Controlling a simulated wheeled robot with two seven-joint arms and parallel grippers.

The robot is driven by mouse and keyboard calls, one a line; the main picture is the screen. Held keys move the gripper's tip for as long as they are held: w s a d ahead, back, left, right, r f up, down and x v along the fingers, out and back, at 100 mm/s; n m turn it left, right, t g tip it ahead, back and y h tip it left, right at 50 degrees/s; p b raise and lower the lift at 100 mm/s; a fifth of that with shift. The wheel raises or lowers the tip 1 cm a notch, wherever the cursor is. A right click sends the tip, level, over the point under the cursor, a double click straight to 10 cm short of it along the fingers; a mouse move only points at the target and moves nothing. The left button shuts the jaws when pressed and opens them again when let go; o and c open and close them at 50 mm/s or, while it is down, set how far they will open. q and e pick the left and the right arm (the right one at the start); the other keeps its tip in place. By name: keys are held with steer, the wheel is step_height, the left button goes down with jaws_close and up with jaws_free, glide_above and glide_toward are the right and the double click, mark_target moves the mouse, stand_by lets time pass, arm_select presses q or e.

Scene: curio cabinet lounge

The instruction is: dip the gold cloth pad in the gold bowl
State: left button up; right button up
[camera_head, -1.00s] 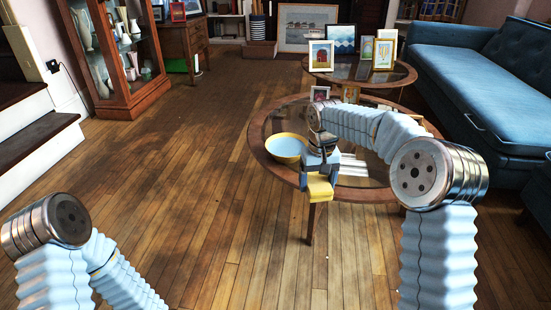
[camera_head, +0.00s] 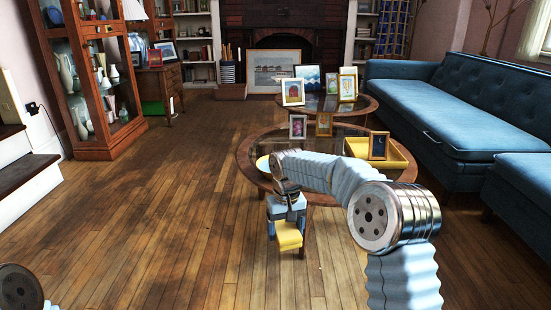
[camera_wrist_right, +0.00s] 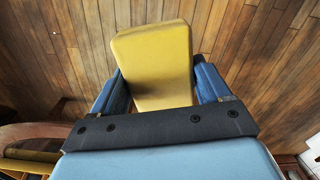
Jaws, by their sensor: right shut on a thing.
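My right gripper (camera_head: 287,214) is shut on the gold cloth pad (camera_head: 289,236), a yellow block-like piece hanging below the jaws. In the right wrist view the gold cloth pad (camera_wrist_right: 156,65) juts out between the blue fingers (camera_wrist_right: 162,92), with wooden floor behind it. In the head view the gripper and pad appear in front of the round table's near edge. My left gripper is out of view; only part of my left arm shows at bottom left.
The round glass-topped table (camera_head: 246,152) also bears small picture frames (camera_head: 298,127) and a yellow tray (camera_head: 398,153). A second round table (camera_head: 372,103) stands behind it. A blue sofa (camera_head: 440,110) is at right, a glass cabinet (camera_head: 97,145) at left. Floor on the left is clear.

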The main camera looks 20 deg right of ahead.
mark_target(285, 228)
steer(key=shift+f, duration=0.2)
steer(key=shift+f, duration=2.2)
stand_by(2.1)
step_height(285, 228, up, 7)
steer(key=p, duration=0.6)
steer(key=shift+p, duration=0.3)
steer(key=shift+f, duration=0.1)
stand_by(0.6)
step_height(285, 228, up, 5)
steer(key=p, duration=0.4)
steer(key=shift+p, duration=0.3)
